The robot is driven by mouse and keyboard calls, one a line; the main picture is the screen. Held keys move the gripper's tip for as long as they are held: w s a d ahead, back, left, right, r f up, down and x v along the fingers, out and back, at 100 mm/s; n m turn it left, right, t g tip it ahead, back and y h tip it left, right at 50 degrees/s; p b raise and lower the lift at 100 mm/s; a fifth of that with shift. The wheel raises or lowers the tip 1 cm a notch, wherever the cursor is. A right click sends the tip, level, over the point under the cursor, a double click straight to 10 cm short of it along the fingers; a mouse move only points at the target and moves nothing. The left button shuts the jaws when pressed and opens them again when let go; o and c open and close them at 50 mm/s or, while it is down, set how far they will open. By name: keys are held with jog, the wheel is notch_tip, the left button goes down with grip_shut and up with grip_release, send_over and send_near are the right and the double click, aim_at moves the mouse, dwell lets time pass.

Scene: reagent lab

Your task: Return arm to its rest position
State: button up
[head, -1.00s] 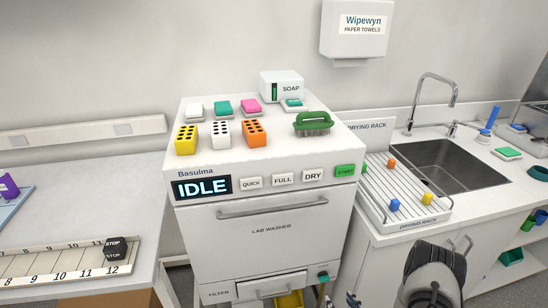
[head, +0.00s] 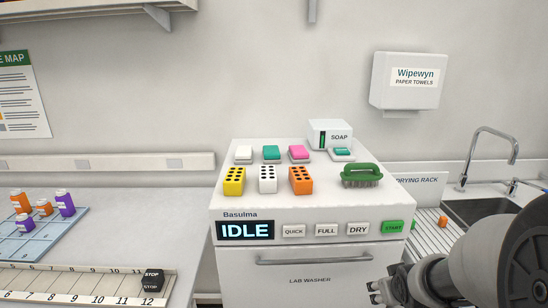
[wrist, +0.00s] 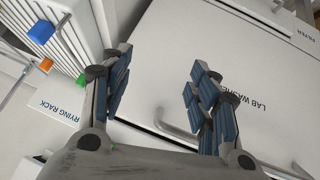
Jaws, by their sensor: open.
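My gripper (wrist: 160,95) is open and empty in the wrist view, its two blue-padded fingers spread apart. Behind them is the white front of the lab washer (wrist: 185,40). In the head view my arm (head: 470,265) shows at the lower right, in front of the drying rack and sink, with the gripper (head: 378,290) at its left end by the washer's right side. The washer (head: 310,276) has a closed front, and its display (head: 246,231) reads IDLE.
On the washer top stand yellow (head: 234,181), white (head: 268,180) and orange (head: 301,181) blocks with holes, a green brush (head: 361,175) and a soap dispenser (head: 330,133). The drying rack (head: 431,237) and sink (head: 480,211) are right. Bottles stand on a blue grid (head: 40,240) at left.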

jog(key=s+a+r+g, duration=0.1)
jog(key=s+a+r, duration=0.2)
jog(key=s, duration=0.5)
jog(key=s+a+r+g+y, duration=0.1)
jog(key=s+a+r, duration=0.3)
jog(key=s, duration=0.5)
jog(key=s+a+r+m+y, duration=0.1)
jog(key=s+a+r, duration=0.3)
jog(key=s+a, duration=0.3)
jog(key=shift+s+g, duration=0.4)
jog(key=shift+s, duration=0.4)
jog(key=shift+c, duration=0.4)
